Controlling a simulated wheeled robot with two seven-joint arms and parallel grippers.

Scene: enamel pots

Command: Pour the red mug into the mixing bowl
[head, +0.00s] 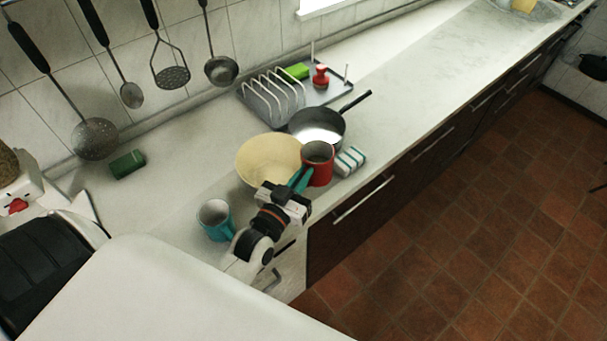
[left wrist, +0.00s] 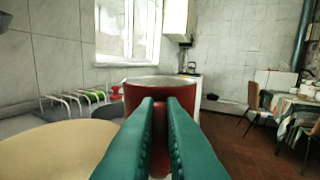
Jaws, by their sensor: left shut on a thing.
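The red mug (head: 319,165) is held upright in my left gripper (head: 300,180), at the right side of the mixing bowl in the head view. In the left wrist view the mug (left wrist: 133,96) stands straight ahead, with the green fingers (left wrist: 160,125) shut on it. The cream mixing bowl (head: 262,158) sits on the counter, partly hidden by the mug and gripper; it also shows in the left wrist view (left wrist: 55,150). The inside of the mug looks dark grey and its contents cannot be made out. My right gripper is not in view.
A dark pan (head: 317,127) stands just behind the bowl. A white and green striped item (head: 350,161) lies right of the mug. A teal mug (head: 215,219) stands at the front left. A dish rack (head: 275,97) is at the back; the counter's front edge is close.

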